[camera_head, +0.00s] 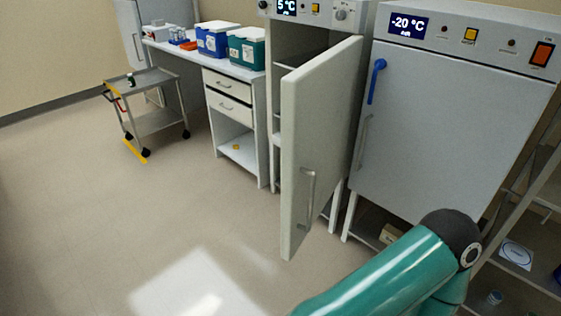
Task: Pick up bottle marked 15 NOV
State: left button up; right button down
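I cannot make out a bottle with the mark 15 NOV. A small dark green bottle or vial (131,80) stands on the top shelf of the grey cart at the left; any label on it is too small to read. A small bottle or jar (494,298) is on the low shelf at the bottom right, its marking unreadable. My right arm, teal with a dark joint, crosses the bottom right, but its gripper is out of view. My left gripper is out of view too.
The 5 °C fridge door (316,150) stands open into the room. The -20 °C freezer (450,130) is shut. A bench (195,58) holds blue (213,40) and teal (247,48) boxes. A cart (150,80) stands left. The floor at left and centre is clear.

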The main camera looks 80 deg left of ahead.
aim_at(131, 79)
jog(key=u, duration=0.2)
jog(key=i, duration=0.3)
jog(key=u, duration=2.1)
jog(key=k, duration=0.5)
jog(key=u, duration=0.45)
jog(key=i, duration=1.55)
jog(key=z, duration=0.45)
